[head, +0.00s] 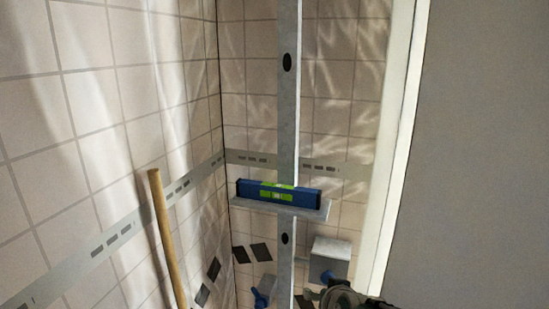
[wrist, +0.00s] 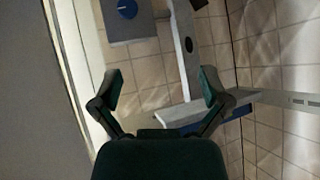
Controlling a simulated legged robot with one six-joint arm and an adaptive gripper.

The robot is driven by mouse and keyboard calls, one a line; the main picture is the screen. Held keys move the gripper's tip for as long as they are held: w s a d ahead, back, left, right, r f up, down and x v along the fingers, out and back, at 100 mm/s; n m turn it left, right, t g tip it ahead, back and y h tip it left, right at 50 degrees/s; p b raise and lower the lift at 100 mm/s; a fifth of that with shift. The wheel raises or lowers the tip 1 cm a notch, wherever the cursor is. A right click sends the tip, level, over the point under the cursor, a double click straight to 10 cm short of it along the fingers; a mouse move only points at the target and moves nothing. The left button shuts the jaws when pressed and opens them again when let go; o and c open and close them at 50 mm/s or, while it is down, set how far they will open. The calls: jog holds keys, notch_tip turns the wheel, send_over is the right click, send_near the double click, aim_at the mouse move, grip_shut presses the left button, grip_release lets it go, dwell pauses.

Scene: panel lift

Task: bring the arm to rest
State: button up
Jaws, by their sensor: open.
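My gripper (wrist: 160,80) is open in the wrist view, with its two dark fingers spread wide and nothing between the tips. Only a dark part of it shows at the bottom edge of the head view (head: 345,298). A blue spirit level (head: 255,190) with green parts lies on a small grey ledge (head: 312,213) across a tall pale metal post (head: 288,110). In the wrist view the post (wrist: 187,40) runs beyond the fingers, and the blue level (wrist: 182,116) shows partly behind the right finger.
A grey box (head: 330,255) with a blue knob sits low, right of the post, close to my gripper. A wooden pole (head: 165,235) leans at the left. Tiled walls meet behind the post. A white upright edge (head: 398,150) and a plain grey surface (head: 480,150) close off the right.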

jog(key=s+d+r+g, duration=0.2)
jog(key=s, duration=0.7)
jog(key=s+d+r+n+g+h, duration=0.1)
jog(key=s+d+r+g, duration=0.1)
jog(key=s, duration=0.7)
jog(key=shift+s+d+r+g, duration=0.25)
jog(key=shift+d+r+g, duration=0.15)
jog(key=shift+r, duration=0.05)
jog(key=shift+w, duration=0.1)
